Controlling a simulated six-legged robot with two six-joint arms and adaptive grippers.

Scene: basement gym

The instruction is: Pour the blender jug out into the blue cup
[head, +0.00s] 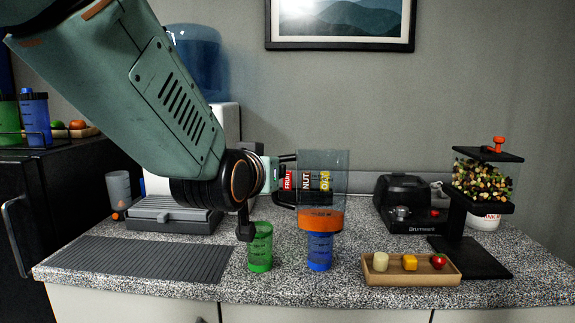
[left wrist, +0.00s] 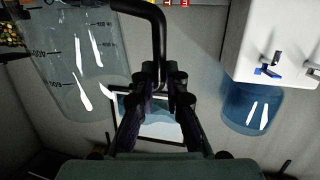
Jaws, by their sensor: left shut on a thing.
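In the left wrist view the fingers (left wrist: 163,88) close around the handle (left wrist: 158,30), and the jug's marked wall (left wrist: 70,65) fills the upper left. The blue cup (head: 319,256) stands on the counter, straight below the jug in the head view; the jug's base hides or meets its rim. I cannot tell the gap between them. My right gripper is not in view.
A green cup (head: 260,252) stands left of the blue cup. A wooden tray (head: 415,280) with small food pieces lies to the right. The blender base (head: 408,213) and a nut dispenser (head: 483,180) stand behind. A grey ribbed mat (head: 150,260) lies bare at the left.

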